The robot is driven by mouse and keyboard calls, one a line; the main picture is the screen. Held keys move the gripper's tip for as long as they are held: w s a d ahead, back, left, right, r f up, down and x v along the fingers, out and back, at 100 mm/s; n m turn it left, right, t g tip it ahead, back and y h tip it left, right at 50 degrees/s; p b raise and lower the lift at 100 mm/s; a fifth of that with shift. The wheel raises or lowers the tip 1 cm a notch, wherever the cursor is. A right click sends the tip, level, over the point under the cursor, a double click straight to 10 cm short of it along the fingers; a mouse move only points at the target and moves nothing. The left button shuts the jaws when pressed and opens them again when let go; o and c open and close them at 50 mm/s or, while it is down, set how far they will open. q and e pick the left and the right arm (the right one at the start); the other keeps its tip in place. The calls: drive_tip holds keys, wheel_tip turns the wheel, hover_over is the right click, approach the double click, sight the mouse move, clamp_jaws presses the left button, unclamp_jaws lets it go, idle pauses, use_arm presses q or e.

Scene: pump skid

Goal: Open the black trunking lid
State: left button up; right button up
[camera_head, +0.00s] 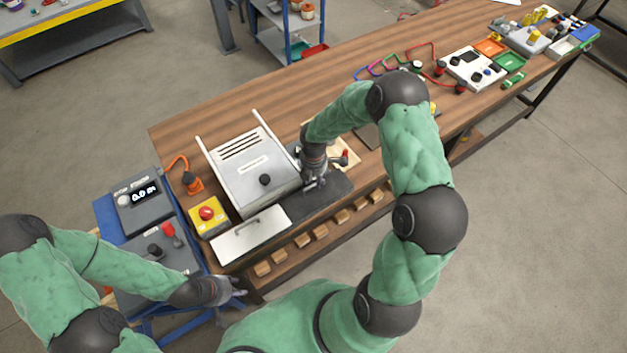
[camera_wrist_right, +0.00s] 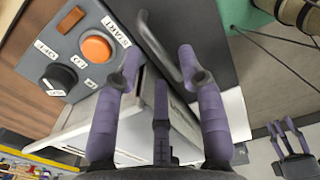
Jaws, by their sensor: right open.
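The black trunking lid (camera_head: 335,189) is a dark flat panel along the front of the table, right of the grey metal cabinet. It appears to lie flat and closed. In the right wrist view the dark lid (camera_wrist_right: 205,30) carries a grey bar handle (camera_wrist_right: 157,48). My right gripper (camera_head: 316,184) is over the lid, fingers pointing down at it. In the right wrist view its purple fingers (camera_wrist_right: 158,68) are spread, with the handle's lower end between the tips; contact cannot be told. My left gripper (camera_head: 238,287) is open and empty in front of the table, away from the lid.
The grey cabinet (camera_head: 250,165) with a white front flap (camera_head: 250,234) stands left of the lid. A yellow box with a red button (camera_head: 207,213) is further left. A control box with an orange START button (camera_wrist_right: 96,49) is close to my right fingers.

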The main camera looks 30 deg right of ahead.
drive_tip(key=shift+f, duration=0.65)
clamp_jaws()
drive_tip(key=shift+w, duration=0.1)
